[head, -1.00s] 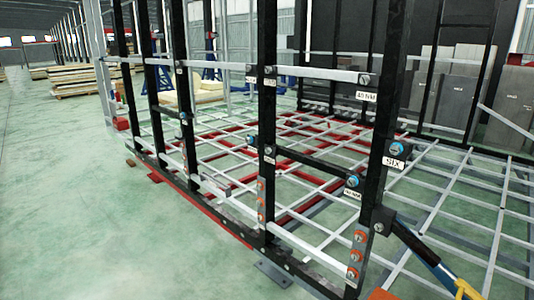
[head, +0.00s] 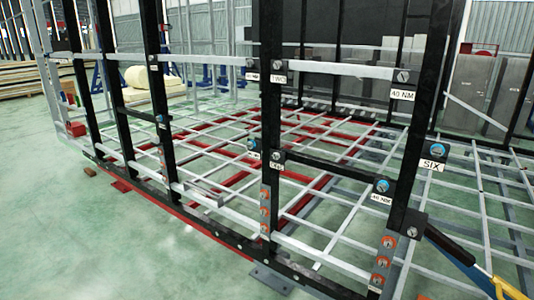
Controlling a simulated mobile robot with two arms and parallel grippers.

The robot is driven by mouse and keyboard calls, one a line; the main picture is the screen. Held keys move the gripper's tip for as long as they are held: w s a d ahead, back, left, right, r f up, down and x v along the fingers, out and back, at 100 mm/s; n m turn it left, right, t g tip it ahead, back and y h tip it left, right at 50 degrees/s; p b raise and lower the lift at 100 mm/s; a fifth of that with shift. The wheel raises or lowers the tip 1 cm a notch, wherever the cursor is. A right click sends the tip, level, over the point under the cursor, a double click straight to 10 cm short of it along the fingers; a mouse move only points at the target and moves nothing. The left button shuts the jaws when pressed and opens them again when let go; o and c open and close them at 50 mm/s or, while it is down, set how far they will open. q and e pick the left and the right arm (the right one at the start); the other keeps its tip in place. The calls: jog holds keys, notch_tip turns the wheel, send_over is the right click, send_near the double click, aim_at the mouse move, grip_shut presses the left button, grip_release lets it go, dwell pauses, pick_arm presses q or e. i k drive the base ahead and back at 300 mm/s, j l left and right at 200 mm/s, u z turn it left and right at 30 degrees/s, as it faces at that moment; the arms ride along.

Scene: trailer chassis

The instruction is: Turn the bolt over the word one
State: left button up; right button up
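No label that I can read as "one" shows in the head view. A label reading TWO (head: 279,79) sits on the middle black post, with a bolt (head: 277,65) just above it. Smaller white labels on the left post (head: 155,68) and beside the middle post (head: 252,77) are too small to read. Neither of my grippers is in view.
The black posts (head: 271,130) and pale rails (head: 340,71) form a trailer chassis across the view. Labels reading 40 NM (head: 402,95) mark other bolts. Green floor (head: 60,230) is clear at left.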

aim_at(276, 156)
jog(key=i+j+z, duration=0.2)
jog(key=i, duration=0.25)
jog(key=i+j+z, duration=0.2)
jog(key=i+j, duration=0.15)
jog(key=i+l, duration=0.05)
jog(key=i, duration=0.05)
